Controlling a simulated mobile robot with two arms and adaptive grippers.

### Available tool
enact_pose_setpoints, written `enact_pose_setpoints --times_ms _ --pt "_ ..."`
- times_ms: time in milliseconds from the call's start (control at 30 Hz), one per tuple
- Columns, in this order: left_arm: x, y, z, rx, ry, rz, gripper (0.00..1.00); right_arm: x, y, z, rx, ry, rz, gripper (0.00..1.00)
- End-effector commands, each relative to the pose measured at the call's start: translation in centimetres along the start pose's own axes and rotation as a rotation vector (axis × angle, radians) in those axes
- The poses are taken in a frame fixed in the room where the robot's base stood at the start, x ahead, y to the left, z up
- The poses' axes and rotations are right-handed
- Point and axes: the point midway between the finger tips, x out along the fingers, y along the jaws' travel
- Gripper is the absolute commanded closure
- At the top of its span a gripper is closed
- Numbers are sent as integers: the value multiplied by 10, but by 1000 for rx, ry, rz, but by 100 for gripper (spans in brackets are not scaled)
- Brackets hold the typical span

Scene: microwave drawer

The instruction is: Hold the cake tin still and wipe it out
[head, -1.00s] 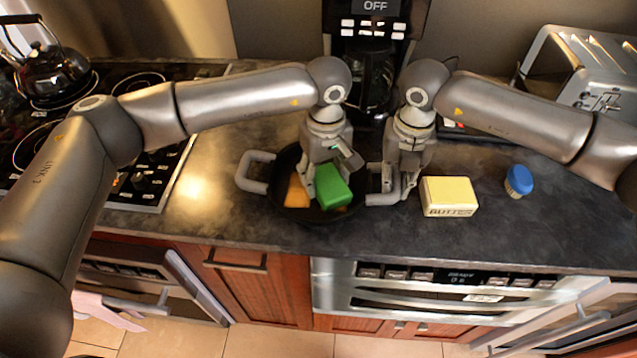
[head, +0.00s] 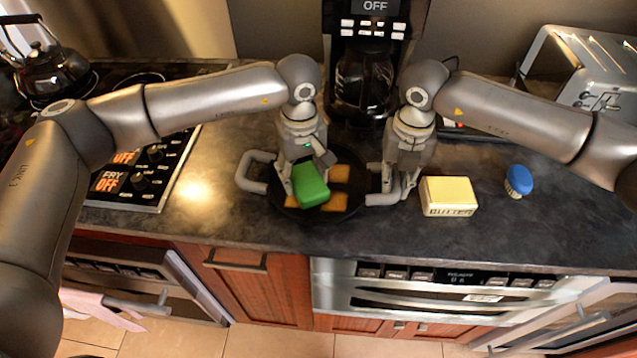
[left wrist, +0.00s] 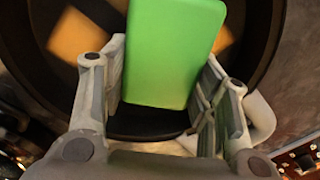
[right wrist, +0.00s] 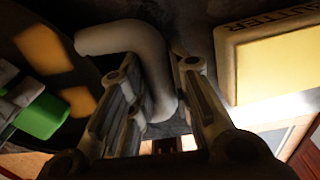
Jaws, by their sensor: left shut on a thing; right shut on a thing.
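The cake tin (head: 322,216) is a dark round pan with two grey loop handles, standing on the counter. Several orange-brown patches (head: 330,201) show on its floor. My left gripper (head: 303,180) is shut on a green sponge-like block (head: 311,186) inside the tin, over its left part; the block also fills the left wrist view (left wrist: 172,50). Whether the block touches the floor of the tin is hard to tell. My right gripper (head: 393,190) is shut on the tin's right handle (head: 380,199), which shows between its fingers in the right wrist view (right wrist: 150,50).
A butter box (head: 449,196) stands just right of my right gripper, with a blue-topped brush (head: 519,181) further right. A coffee maker (head: 366,80) stands behind, a toaster (head: 580,75) back right, and a stove with a kettle (head: 50,65) left. The front counter edge is clear.

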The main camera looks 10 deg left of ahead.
Motion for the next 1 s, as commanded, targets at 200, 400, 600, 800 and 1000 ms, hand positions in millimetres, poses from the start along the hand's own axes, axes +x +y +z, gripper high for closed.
enact_pose_setpoints --times_ms 200,400,600,800,1000 --pt "2 6 5 2 -1 -6 89 0 -1 0 0 -1 -1 100" --pt "1 17 12 2 -2 -4 89 0 0 0 -1 -1 1 100" --pt "0 21 14 2 -2 -3 89 0 1 0 -1 -1 2 100" --pt "0 32 20 3 -1 -3 89 -1 1 0 -1 -1 2 100" --pt "1 37 24 2 -1 -3 89 -1 1 0 -1 -1 2 100"
